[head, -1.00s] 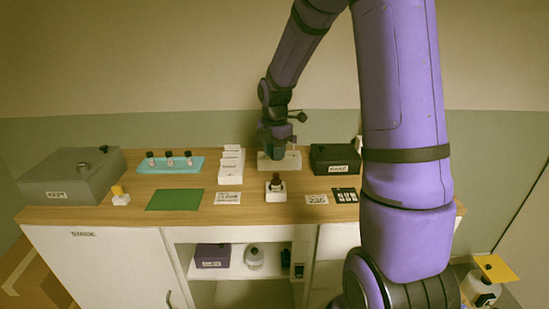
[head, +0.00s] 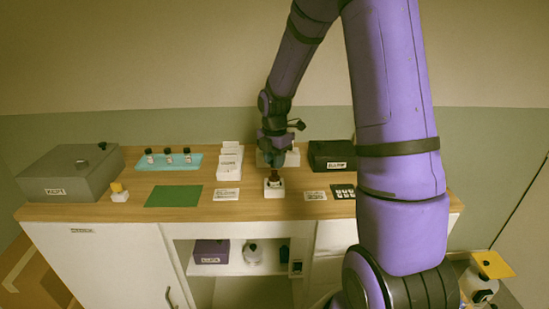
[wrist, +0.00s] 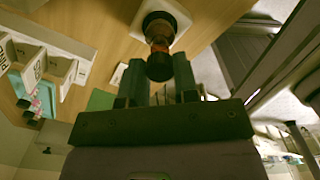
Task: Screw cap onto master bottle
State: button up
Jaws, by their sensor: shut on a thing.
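The master bottle, a dark amber bottle (head: 274,182), stands upright in a small white holder (head: 274,193) at the front middle of the wooden counter. In the wrist view the bottle (wrist: 158,28) shows beyond the fingers, in its white holder (wrist: 183,14). My gripper (head: 276,170) points down directly over the bottle. In the wrist view my gripper (wrist: 160,75) is shut on a dark round cap (wrist: 160,68), which lines up with the bottle's top. The cap appears to meet the reddish neck, but I cannot tell if the threads are engaged.
A white card rack (head: 228,165), a green mat (head: 173,196) and a teal tray (head: 170,167) with several small bottles lie to the left. A black box (head: 331,156) stands behind right. A pale block (head: 290,158) is behind my gripper. Flat labels lie on both sides of the holder.

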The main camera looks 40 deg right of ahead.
jog(key=shift+f, duration=1.5)
dwell(2.8)
jog(key=o, duration=1)
jog(key=shift+c, duration=0.2)
jog(key=shift+c, duration=0.3)
jog(key=shift+r, duration=3.5)
jog(key=shift+o, duration=0.3)
